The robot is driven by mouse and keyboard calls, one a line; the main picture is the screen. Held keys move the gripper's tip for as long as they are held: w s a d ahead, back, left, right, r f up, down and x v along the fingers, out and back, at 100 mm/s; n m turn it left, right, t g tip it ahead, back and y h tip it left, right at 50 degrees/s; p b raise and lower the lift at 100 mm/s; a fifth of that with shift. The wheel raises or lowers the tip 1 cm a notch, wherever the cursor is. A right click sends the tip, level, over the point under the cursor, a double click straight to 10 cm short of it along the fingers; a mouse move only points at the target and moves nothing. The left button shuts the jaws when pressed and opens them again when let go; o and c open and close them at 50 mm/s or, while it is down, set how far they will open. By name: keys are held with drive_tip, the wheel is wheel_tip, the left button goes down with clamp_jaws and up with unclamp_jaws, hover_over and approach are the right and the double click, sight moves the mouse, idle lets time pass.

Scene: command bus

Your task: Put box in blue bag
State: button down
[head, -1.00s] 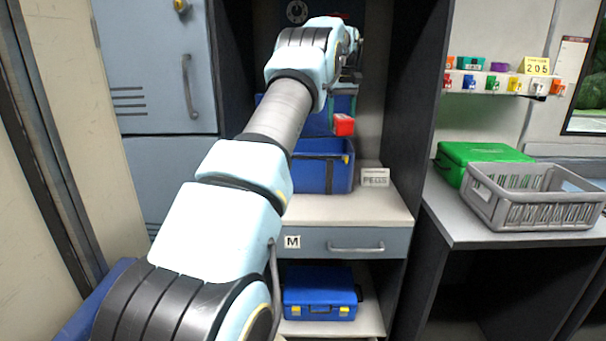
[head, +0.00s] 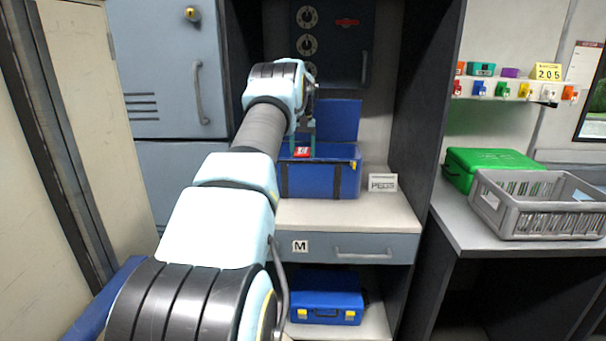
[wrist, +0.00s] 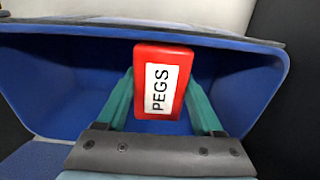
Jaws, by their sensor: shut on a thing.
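The red box (wrist: 178,62), with a white PEGS label, is between the fingers of my gripper (wrist: 164,95) in the wrist view. My gripper is shut on it. In the head view the box (head: 302,152) shows small and red at the opening of the blue bag (head: 335,180), with my gripper (head: 303,140) just above it. The bag stands open on the shelf, its blue lid raised behind. In the wrist view the bag's blue walls (wrist: 40,75) surround the box. I cannot tell whether the box touches the bag's floor.
A PEGS sign (head: 383,183) stands right of the bag on the shelf (head: 345,215). A closed blue case (head: 325,298) lies below the drawer. A grey crate (head: 535,208) and green case (head: 480,165) are on the right counter. Dark cabinet sides flank the shelf.

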wheel_tip(320, 180, down, 6)
drive_tip(key=shift+r+p, duration=0.1)
drive_tip(key=shift+p, duration=0.85)
drive_tip(key=shift+f, duration=0.4)
drive_tip(key=shift+f, duration=0.1)
drive_tip(key=shift+f+b, duration=0.3)
drive_tip(key=shift+f, duration=0.05)
drive_tip(key=shift+f, duration=0.15)
drive_tip(key=shift+c, duration=0.2)
unclamp_jaws()
